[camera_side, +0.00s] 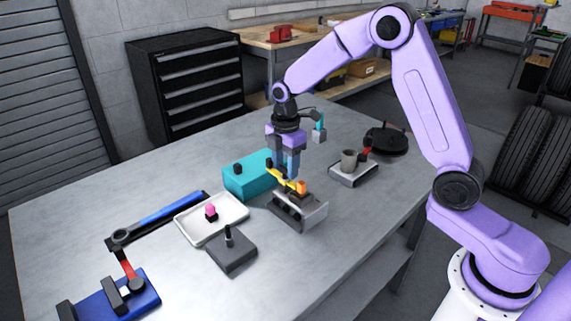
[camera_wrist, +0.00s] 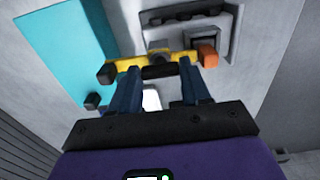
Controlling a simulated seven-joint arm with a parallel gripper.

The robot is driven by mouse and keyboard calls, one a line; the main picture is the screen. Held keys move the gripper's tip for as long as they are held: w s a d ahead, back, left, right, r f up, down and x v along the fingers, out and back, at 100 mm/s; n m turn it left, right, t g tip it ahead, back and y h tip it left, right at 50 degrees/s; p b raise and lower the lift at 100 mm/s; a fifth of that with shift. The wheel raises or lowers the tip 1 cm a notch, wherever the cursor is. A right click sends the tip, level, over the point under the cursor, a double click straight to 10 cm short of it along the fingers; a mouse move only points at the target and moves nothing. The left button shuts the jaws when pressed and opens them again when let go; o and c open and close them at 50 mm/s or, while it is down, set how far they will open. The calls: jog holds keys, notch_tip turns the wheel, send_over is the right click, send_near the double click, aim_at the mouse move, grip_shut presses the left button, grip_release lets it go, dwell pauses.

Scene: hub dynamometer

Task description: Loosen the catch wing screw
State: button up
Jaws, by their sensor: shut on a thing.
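A yellow bar (camera_wrist: 128,64) crosses just beyond my fingertips in the wrist view, with a black knob (camera_wrist: 106,73) at its left end and an orange block (camera_wrist: 208,54) at its right. In the side view the yellow bar (camera_side: 287,178) sits over a grey metal block (camera_side: 300,213). My gripper (camera_wrist: 157,73) points down there and is shut on a short dark crosspiece (camera_wrist: 158,72), seemingly the catch wing screw, in front of the bar's middle. My fingers are spread to its width. In the side view my gripper (camera_side: 288,172) hides the screw.
A teal box (camera_side: 248,178) stands close to the left. A white tray (camera_side: 186,227) with a pink knob (camera_side: 211,211), a grey block with a post (camera_side: 231,253) and a blue fixture (camera_side: 125,300) lie farther left.

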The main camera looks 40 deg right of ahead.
aim_at(285, 169)
jog(key=shift+w+r, duration=0.1)
jog(key=o, duration=1.1)
jog(key=shift+c, duration=0.2)
notch_tip(285, 169, up, 17)
jog(key=shift+r, duration=0.2)
jog(key=shift+s+a, duration=0.1)
jog(key=shift+s, duration=0.1)
jog(key=s+a+f+m, duration=0.15)
jog(key=s+a, duration=0.25)
jog(key=s, duration=0.4)
jog(key=s+d+f+m, duration=0.1)
jog(key=s+f, duration=0.2)
jog(key=s, duration=0.5)
jog(key=s+d+f+m, duration=0.1)
jog(key=s+f, duration=0.2)
jog(key=s, duration=0.6)
jog(key=s+d+f+m, duration=0.2)
jog(key=s+f, duration=0.1)
jog(key=s, duration=0.6)
jog(key=shift+s, duration=0.15)
